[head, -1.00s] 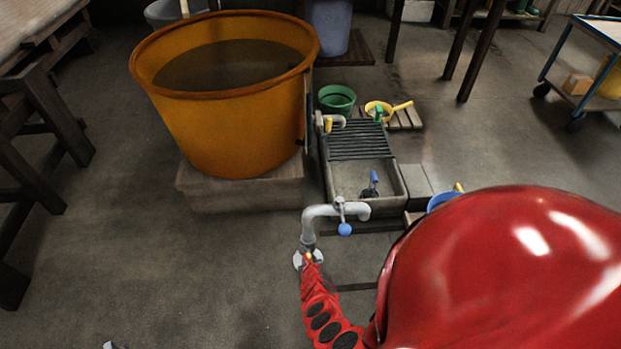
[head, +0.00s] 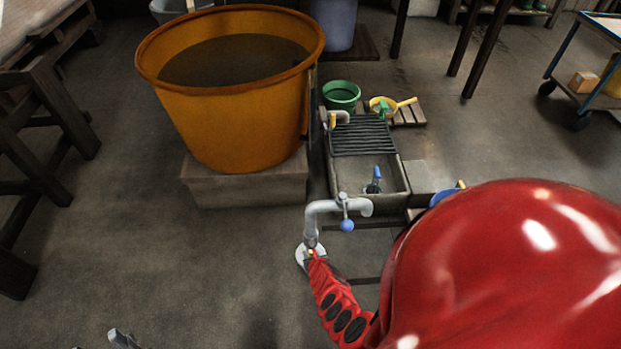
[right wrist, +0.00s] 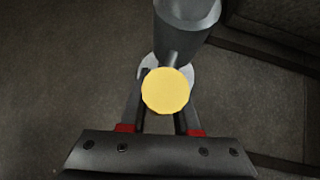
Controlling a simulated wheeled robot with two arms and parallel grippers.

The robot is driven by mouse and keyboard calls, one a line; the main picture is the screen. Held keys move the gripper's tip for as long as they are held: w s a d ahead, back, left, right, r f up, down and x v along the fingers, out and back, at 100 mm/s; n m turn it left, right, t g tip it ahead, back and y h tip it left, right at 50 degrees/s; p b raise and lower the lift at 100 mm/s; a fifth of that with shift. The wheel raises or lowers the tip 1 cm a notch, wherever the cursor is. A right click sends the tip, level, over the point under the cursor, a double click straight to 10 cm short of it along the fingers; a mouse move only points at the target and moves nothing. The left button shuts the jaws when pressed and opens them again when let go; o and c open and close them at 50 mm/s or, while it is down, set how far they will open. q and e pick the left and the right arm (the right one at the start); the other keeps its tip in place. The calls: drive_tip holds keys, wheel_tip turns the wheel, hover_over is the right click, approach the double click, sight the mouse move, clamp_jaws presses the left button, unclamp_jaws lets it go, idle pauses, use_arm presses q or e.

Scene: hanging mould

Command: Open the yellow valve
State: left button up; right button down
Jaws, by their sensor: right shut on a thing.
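The yellow valve (right wrist: 167,91) has a round yellow knob, seen end-on in the right wrist view. It sits on a short grey stem from the upright grey pipe (right wrist: 188,15). In the head view only a small bit of yellow (head: 311,253) shows low on the pipe. My right gripper (right wrist: 160,112) is shut on the valve, with its fingers on both sides of the knob, which partly hides their tips. My right gripper in the head view (head: 313,248) is at the foot of the pipe. Grey tips of my left gripper (head: 122,339) show at the bottom edge, mostly cut off.
The curved pipe carries a blue-knobbed tap (head: 347,225) above. A stone sink (head: 341,182) with a rack stands behind it. A large orange tub (head: 235,115) on a block is to its left. A green bucket (head: 341,96) stands farther back.

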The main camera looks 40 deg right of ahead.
drive_tip(key=c, duration=0.7)
unclamp_jaws()
drive_tip(key=shift+o, duration=0.2)
drive_tip(key=p+v, duration=1.5)
drive_tip(key=v, duration=0.2)
drive_tip(key=shift+r, duration=0.2)
